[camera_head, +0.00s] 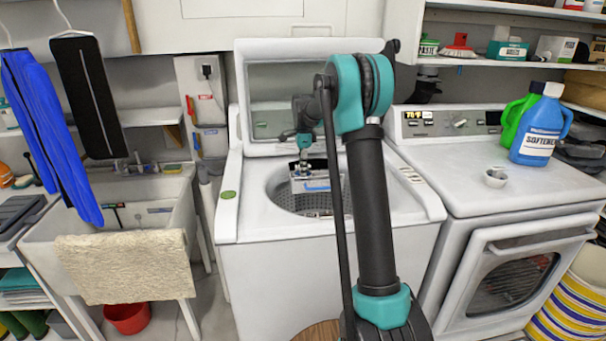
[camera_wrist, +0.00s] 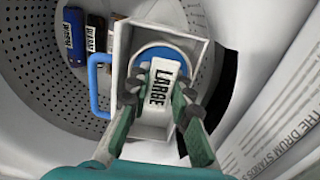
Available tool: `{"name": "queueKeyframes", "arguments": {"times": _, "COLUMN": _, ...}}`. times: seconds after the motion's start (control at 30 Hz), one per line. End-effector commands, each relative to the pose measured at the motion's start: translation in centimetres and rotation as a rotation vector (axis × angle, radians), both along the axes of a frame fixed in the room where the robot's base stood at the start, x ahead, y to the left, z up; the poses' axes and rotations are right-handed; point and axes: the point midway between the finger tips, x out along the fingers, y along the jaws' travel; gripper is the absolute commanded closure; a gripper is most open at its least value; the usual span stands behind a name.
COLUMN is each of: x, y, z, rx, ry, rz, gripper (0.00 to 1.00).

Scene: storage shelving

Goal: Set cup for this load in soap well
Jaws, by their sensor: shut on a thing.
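My gripper (camera_head: 305,165) is over the open drum of the top-load washer (camera_head: 330,232). The cup shows within the outline of a white open-topped box (camera_wrist: 193,48), which looks like the soap well. A blue handle (camera_wrist: 94,88) sticks out at its left. The box also shows in the head view (camera_head: 305,186). I cannot tell whether the cup touches its floor.
A blue labelled item (camera_wrist: 73,28) and a dark one (camera_wrist: 96,36) stand beyond the box; their labels are hard to read. The perforated drum wall (camera_wrist: 45,85) surrounds the box. A printed panel (camera_wrist: 285,105) is at right. The raised lid (camera_head: 315,85) stands behind.

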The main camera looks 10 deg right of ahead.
Motion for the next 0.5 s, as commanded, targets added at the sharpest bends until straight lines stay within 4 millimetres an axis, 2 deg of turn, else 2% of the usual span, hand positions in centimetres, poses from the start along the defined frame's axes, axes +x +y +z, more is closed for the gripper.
{"name": "queueKeyframes", "arguments": {"times": 0.13, "x": 0.0, "y": 0.0, "z": -1.9, "rx": 0.000, "ry": 0.000, "rz": 0.000, "gripper": 1.00}}
{"name": "queueKeyframes", "arguments": {"times": 0.5, "x": 0.0, "y": 0.0, "z": -2.4, "rx": 0.000, "ry": 0.000, "rz": 0.000, "gripper": 1.00}}
